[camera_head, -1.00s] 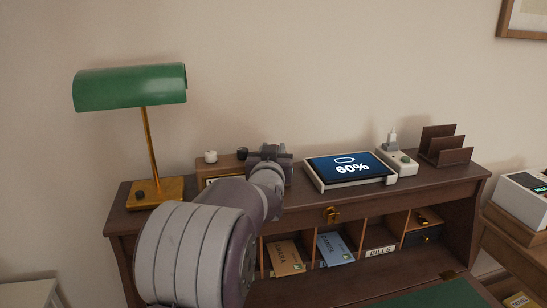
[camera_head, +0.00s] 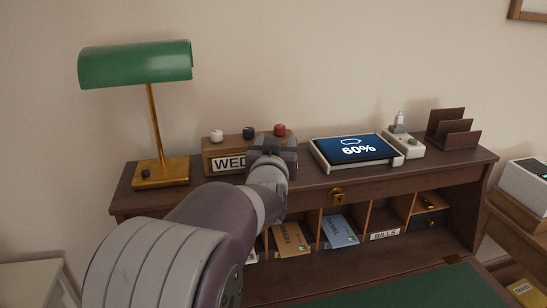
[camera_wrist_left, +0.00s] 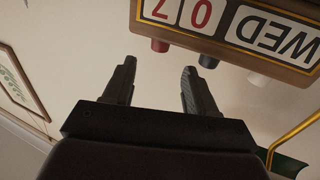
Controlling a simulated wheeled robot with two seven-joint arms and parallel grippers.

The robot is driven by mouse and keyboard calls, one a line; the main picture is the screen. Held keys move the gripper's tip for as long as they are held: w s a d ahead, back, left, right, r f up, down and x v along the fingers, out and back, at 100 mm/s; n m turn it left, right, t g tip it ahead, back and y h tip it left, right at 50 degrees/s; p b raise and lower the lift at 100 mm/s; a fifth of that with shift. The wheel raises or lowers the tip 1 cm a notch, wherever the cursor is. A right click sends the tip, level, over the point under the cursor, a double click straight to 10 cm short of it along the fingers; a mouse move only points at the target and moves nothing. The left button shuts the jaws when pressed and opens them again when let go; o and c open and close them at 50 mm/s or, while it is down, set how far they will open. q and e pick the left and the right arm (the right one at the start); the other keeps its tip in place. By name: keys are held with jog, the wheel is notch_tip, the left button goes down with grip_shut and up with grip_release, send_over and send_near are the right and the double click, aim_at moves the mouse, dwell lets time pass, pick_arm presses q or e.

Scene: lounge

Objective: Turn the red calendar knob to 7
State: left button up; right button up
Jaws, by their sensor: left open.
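The wooden calendar box (camera_head: 211,150) stands on the desk top, its WED panel (camera_head: 229,163) facing me. On its top are a white knob (camera_head: 216,136), a black knob (camera_head: 249,132) and the red knob (camera_head: 280,130). My left gripper (camera_head: 272,151) hides the box's right front. In the left wrist view the calendar (camera_wrist_left: 230,50) is upside down; its red digits are partly cut off, a 0 and what looks like a 7. There the open left gripper (camera_wrist_left: 159,64) has the red knob (camera_wrist_left: 160,45) just beyond its fingertips, apparently not between them. My right gripper is not in view.
A green lamp (camera_head: 136,64) stands left of the calendar. A tablet showing 60% (camera_head: 357,149), a plug block (camera_head: 407,146) and a brown letter rack (camera_head: 453,131) stand to the right. Cubbies with envelopes (camera_head: 290,240) lie below. The air above the knobs is clear.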

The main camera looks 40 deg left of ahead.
pick_arm(q)
jog(key=v, duration=0.6)
jog(key=shift+s, duration=0.15)
